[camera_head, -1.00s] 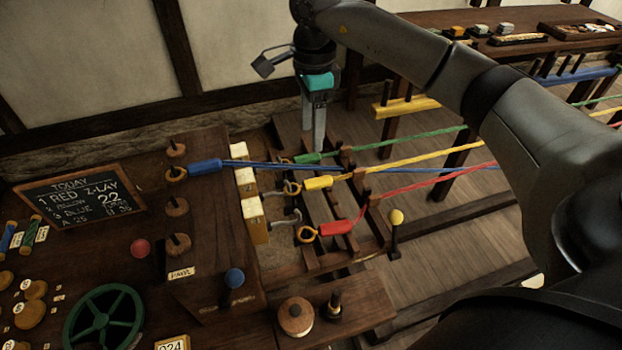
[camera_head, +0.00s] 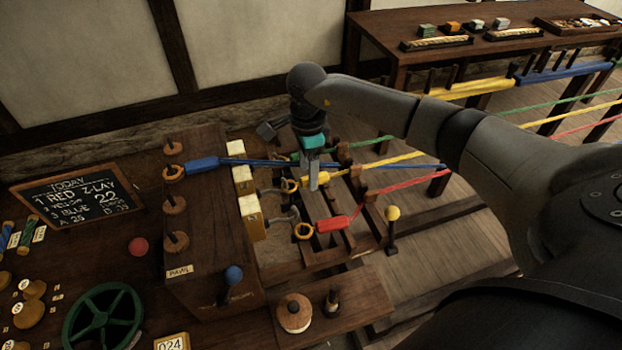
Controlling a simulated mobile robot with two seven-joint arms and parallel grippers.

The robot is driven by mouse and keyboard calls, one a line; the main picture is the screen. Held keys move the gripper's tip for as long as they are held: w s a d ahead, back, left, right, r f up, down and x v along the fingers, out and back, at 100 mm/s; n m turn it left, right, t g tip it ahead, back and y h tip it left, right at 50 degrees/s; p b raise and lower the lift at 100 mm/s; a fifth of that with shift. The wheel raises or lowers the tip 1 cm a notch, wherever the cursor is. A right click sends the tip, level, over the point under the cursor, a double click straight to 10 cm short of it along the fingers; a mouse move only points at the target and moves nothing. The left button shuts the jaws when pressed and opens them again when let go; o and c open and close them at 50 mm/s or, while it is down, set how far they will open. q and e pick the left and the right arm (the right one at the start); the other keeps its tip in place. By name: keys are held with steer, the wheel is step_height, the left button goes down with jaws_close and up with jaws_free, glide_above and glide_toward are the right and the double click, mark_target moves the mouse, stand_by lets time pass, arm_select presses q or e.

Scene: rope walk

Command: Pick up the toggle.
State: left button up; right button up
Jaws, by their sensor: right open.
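My right gripper (camera_head: 313,186) is open and points down, its fingers in front of or around the yellow toggle (camera_head: 325,177); I cannot tell which. The yellow toggle sits on the yellow rope's end, with a ring at its left, and is partly hidden by the fingers. A red toggle (camera_head: 333,224) with a ring lies nearer, on the red rope. A blue toggle (camera_head: 202,163) has its ring at a peg on the wooden block. The green toggle is mostly hidden behind my gripper. My left gripper is not in view.
Metal hooks (camera_head: 286,215) stick out of pale blocks (camera_head: 250,216) left of the toggles. A yellow-topped post (camera_head: 392,214) stands at the right. A peg rack (camera_head: 205,270), a chalkboard (camera_head: 80,196) and a green wheel (camera_head: 103,316) are at left. A table (camera_head: 380,30) stands behind.

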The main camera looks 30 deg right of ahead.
step_height(320, 180, down, 2)
jaws_close()
stand_by(0.6)
